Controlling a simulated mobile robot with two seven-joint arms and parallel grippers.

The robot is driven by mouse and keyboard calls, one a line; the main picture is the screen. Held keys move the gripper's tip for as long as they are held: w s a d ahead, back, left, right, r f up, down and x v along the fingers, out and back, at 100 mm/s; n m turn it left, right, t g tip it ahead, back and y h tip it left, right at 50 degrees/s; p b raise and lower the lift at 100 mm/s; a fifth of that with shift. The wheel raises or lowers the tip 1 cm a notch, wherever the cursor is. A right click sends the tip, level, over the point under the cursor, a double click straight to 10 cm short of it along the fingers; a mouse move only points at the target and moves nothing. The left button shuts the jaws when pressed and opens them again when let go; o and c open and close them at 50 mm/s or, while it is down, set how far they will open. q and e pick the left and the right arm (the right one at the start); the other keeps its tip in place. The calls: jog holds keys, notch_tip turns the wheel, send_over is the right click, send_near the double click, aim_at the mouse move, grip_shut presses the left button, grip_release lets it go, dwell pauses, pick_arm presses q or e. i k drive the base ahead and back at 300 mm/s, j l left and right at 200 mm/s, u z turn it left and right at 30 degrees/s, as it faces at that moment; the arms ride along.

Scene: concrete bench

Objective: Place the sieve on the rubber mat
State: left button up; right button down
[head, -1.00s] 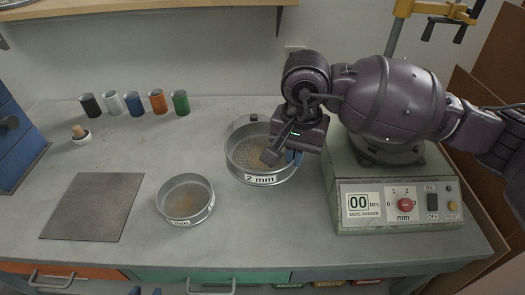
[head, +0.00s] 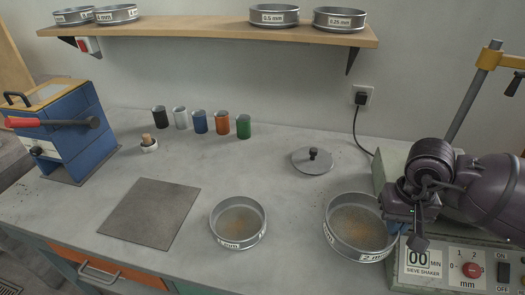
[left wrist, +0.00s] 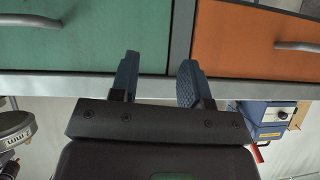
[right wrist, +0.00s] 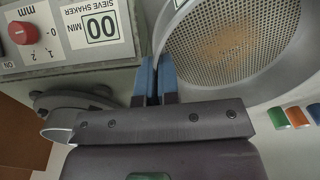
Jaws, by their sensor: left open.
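The dark square rubber mat (head: 150,213) lies bare on the bench at left in the head view. A steel sieve marked "2 mm" (head: 345,247) is at right, beside the sieve shaker; whether it touches the bench is unclear. My right gripper (head: 405,229) is at its right side. In the right wrist view the blue fingertips (right wrist: 155,75) are close together on the wall of this sieve (right wrist: 240,78). A smaller sieve (head: 238,222) stands between mat and 2 mm sieve. My left gripper (left wrist: 157,80) is open and empty before the drawer fronts.
The sieve shaker (head: 440,265) stands at right. A lid (head: 313,160) lies behind the sieves. Several coloured cups (head: 201,122) and a small stoppered pot (head: 149,144) are behind the mat. A blue device (head: 70,130) stands at far left. A shelf (head: 210,32) holds more sieves.

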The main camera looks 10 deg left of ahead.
aim_at(152, 209)
jog(key=j+u, duration=0.7)
jog(key=j, duration=0.15)
jog(key=i+j+u, duration=0.15)
jog(key=j+u, duration=0.15)
jog(key=j, duration=0.1)
